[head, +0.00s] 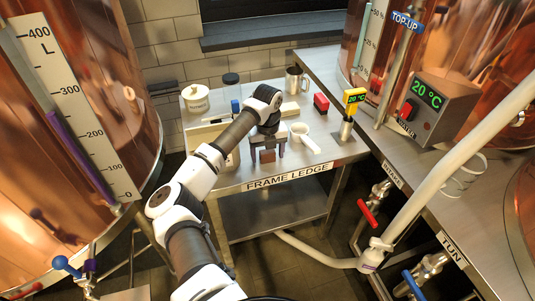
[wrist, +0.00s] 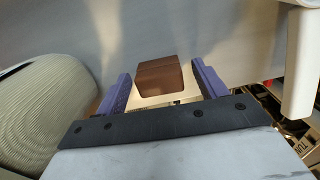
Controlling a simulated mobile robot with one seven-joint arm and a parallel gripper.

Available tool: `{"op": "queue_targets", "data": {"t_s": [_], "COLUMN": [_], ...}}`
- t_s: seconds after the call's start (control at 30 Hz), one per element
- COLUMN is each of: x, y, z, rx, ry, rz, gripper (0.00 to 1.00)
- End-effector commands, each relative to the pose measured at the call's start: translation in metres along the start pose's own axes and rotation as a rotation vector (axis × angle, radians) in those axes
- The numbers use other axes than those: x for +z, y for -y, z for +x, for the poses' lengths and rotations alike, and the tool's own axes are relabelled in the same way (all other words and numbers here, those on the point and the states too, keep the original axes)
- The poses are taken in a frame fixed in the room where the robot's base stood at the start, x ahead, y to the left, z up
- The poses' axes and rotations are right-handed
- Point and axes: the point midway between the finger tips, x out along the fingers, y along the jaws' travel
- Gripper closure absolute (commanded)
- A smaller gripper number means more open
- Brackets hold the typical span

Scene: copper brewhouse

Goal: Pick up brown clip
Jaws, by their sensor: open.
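My gripper is open and empty. The wrist and fingers hide part of the table around the clip in the head view.
The table (head: 225,183) is labelled FRAME LEDGE.

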Motion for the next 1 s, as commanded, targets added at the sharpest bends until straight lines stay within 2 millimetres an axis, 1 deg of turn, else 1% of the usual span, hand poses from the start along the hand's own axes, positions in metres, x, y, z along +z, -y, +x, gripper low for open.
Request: {"op": "queue_targets", "data": {"t_s": [0.13, 0.4, 0.5, 0.8, 0.87, 1.0], "x": [0.000, 0.000, 0.000, 0.000, 0.000, 0.001], "y": [0.000, 0.000, 0.000, 0.000, 0.000, 0.000], "z": [0.000, 0.000, 0.000, -0.003, -0.007, -0.022], "rx": [0.000, 0.000, 0.000, -0.001, -0.001, 0.001], "ry": [0.000, 0.000, 0.000, 0.001, 0.001, 0.003], "rz": [0.000, 0.000, 0.000, 0.001, 0.001, 0.001], "gripper": [0.30, 0.66, 0.76, 0.77, 0.77, 0.77]}}
